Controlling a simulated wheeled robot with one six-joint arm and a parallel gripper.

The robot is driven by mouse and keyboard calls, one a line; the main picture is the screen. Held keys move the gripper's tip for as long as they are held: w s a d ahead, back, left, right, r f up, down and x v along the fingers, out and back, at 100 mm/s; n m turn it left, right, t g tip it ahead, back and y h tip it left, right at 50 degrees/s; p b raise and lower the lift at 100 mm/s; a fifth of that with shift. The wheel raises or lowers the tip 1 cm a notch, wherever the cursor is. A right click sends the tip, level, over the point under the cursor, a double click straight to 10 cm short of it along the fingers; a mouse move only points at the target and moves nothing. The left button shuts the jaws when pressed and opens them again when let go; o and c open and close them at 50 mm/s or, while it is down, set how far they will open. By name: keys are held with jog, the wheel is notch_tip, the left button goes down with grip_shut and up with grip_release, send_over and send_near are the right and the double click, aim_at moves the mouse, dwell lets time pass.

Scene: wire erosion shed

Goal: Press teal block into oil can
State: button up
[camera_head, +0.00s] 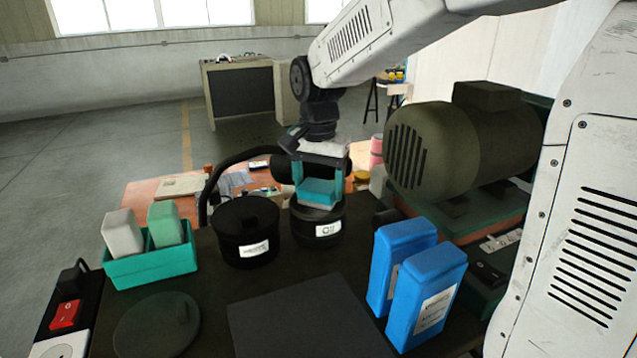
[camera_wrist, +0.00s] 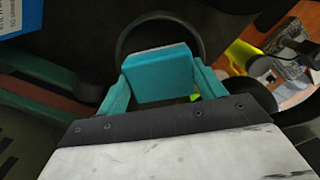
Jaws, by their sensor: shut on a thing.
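The teal block (camera_head: 318,191) is held between the teal fingers of my gripper (camera_head: 318,185). It sits at the mouth of the black oil can (camera_head: 318,228), which has a white label reading "Oil". In the wrist view the block (camera_wrist: 158,75) is between the two fingers of my gripper (camera_wrist: 160,88), in front of the can's dark round rim (camera_wrist: 122,40). My gripper points down over the can. How deep the block is in the can, and whether it touches the rim, I cannot tell.
A second black labelled can (camera_head: 246,235) stands just left. A teal holder (camera_head: 150,268) bears a white and a green block. Two blue boxes (camera_head: 425,300) stand front right, near a large green motor (camera_head: 460,145). A round dark lid (camera_head: 157,325) lies at front left.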

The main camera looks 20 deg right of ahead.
aim_at(318, 186)
jog(key=shift+f, duration=0.55)
dwell(1.4)
jog(key=shift+r, duration=0.15)
jog(key=shift+r, duration=3.4)
jog(key=shift+r, duration=0.1)
